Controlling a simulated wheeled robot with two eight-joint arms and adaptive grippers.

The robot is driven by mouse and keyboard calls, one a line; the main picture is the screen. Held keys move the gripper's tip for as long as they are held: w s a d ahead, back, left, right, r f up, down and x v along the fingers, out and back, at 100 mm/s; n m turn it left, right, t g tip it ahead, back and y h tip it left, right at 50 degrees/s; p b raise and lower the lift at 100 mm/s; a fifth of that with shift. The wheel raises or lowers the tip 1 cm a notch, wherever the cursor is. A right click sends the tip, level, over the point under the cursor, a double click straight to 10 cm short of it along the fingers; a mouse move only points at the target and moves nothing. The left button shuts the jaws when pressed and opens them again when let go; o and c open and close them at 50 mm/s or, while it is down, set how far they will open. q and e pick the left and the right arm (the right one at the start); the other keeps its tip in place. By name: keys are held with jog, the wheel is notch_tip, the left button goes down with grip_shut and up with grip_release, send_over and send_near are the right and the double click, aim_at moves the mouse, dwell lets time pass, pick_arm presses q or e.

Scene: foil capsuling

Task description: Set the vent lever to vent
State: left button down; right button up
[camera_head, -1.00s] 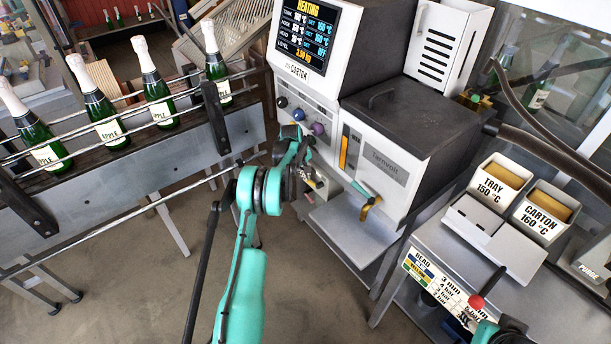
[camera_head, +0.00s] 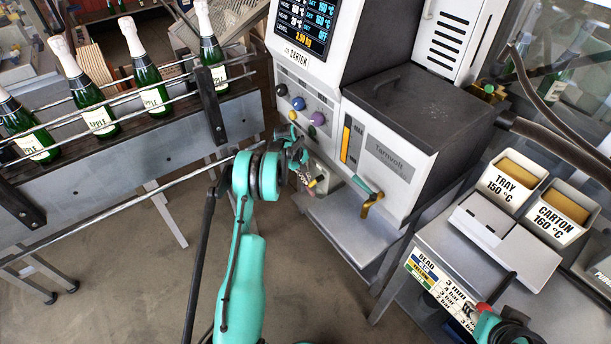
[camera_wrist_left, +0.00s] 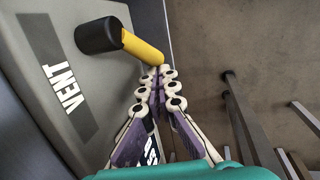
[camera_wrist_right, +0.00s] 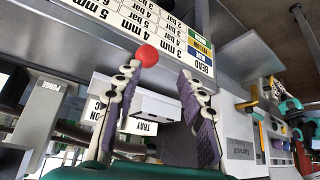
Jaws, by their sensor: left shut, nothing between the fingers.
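The vent lever, a yellow handle on a black hub, shows in the left wrist view (camera_wrist_left: 143,47) and small in the head view (camera_head: 318,182). It sticks out from a grey panel beside a dark VENT label (camera_wrist_left: 70,88). My left gripper (camera_wrist_left: 160,72) is shut and empty, its fingertips at the free end of the handle; I cannot tell whether they touch. In the head view the left gripper (camera_head: 304,177) is small and partly hidden by its own wrist. My right gripper (camera_wrist_right: 168,65) is open, with a red ball knob (camera_wrist_right: 147,55) by one fingertip.
A bottle conveyor (camera_head: 130,150) stands left. A side table with TRAY (camera_head: 507,182) and CARTON (camera_head: 557,217) bins stands right.

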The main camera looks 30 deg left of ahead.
pick_arm(q)
jog(key=shift+s+d+f+g+h+b, duration=0.15)
jog(key=shift+d+f+h+b, duration=0.1)
jog(key=shift+d+f+h, duration=0.15)
jog(key=shift+s+d+f+g+h+b, duration=0.1)
jog(key=shift+d+f+g+h+b, duration=0.15)
jog(key=shift+f, duration=0.25)
pick_arm(e)
jog(key=shift+f, duration=0.55)
pick_arm(q)
jog(key=shift+d, duration=0.1)
